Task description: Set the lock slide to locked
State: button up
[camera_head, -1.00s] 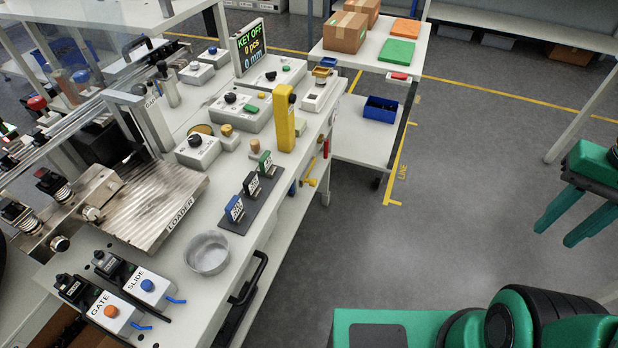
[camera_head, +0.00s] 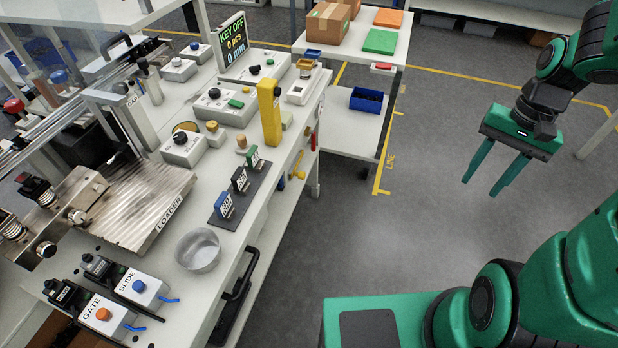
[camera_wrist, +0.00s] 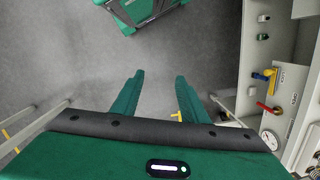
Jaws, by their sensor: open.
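My gripper (camera_head: 481,186) is open and empty, hanging over the floor to the right of the bench; its two fingers also show in the wrist view (camera_wrist: 160,77).
A black bar handle (camera_head: 236,290) juts from the bench front. The floor between bench and gripper is clear.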

jog(key=w+a+f+m+y, duration=0.2)
jog(key=w+a+f+y, duration=0.1)
jog(key=w+a+f, duration=0.4)
jog(key=w+a+f+m+y, duration=0.35)
jog(key=a+f, duration=0.25)
jog(key=f, duration=0.3)
jog(key=w+a+f+m+y, duration=0.2)
jog(key=w+a+f+y, duration=0.3)
jog(key=f, duration=0.3)
jog(key=w+a+f+m+t+y, duration=0.1)
jog(key=w+a+m+t+y, duration=0.1)
jog(key=a, duration=0.7)
jog(key=w+a+f+m+t+y, duration=0.2)
jog(key=w+a+m+t, duration=0.2)
jog(key=a, duration=0.5)
jog(key=w+m, duration=0.2)
jog(key=m, duration=0.1)
jog(key=shift+w+a+f+t, duration=0.15)
jog(key=shift+w+f+t, duration=0.05)
jog(key=shift+w+t, duration=0.15)
